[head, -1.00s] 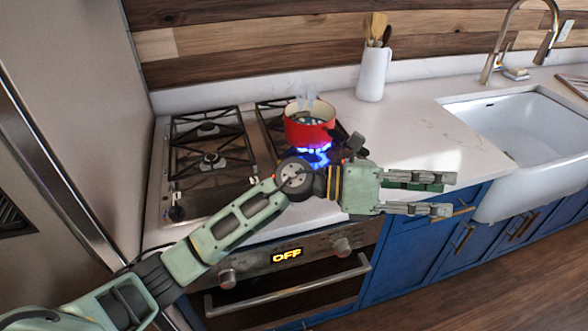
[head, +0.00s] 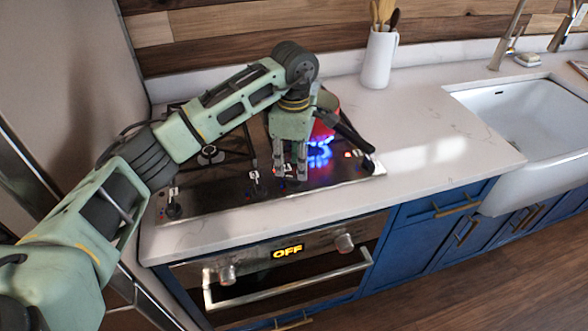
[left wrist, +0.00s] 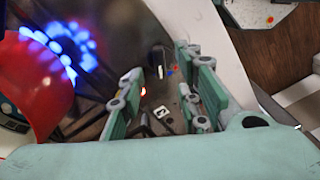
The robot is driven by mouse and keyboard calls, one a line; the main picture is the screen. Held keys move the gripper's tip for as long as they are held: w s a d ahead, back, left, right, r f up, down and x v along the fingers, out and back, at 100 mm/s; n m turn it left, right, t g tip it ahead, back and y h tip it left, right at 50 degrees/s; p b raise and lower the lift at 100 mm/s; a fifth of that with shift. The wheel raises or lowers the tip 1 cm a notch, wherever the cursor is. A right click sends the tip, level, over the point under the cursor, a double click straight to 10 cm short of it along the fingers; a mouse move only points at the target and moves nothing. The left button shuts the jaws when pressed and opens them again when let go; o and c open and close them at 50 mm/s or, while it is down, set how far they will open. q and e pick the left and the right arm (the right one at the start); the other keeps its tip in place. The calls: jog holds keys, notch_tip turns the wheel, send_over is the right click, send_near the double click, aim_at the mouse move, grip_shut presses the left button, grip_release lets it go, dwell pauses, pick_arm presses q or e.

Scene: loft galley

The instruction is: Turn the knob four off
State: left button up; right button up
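The stove's control panel (head: 225,194) carries a row of knobs along its front edge. A dark knob (head: 173,208) stands at the left end and another knob (head: 254,186) nearer the middle. A knob (head: 367,166) shows at the right end beside a small red light; I cannot read which is four. My left gripper (head: 291,176) points down over the panel's middle, hiding part of the row. My right gripper is not in view.
The oven handle (head: 290,290) sticks out below. A white utensil holder (head: 378,60) and the sink (head: 525,115) stand right; the counter between is clear.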

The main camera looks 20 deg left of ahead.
aim_at(294, 177)
pick_arm(q)
jog(key=shift+f+p, duration=0.4)
jog(key=shift+f, duration=1.75)
jog(key=shift+c, duration=0.5)
grip_shut()
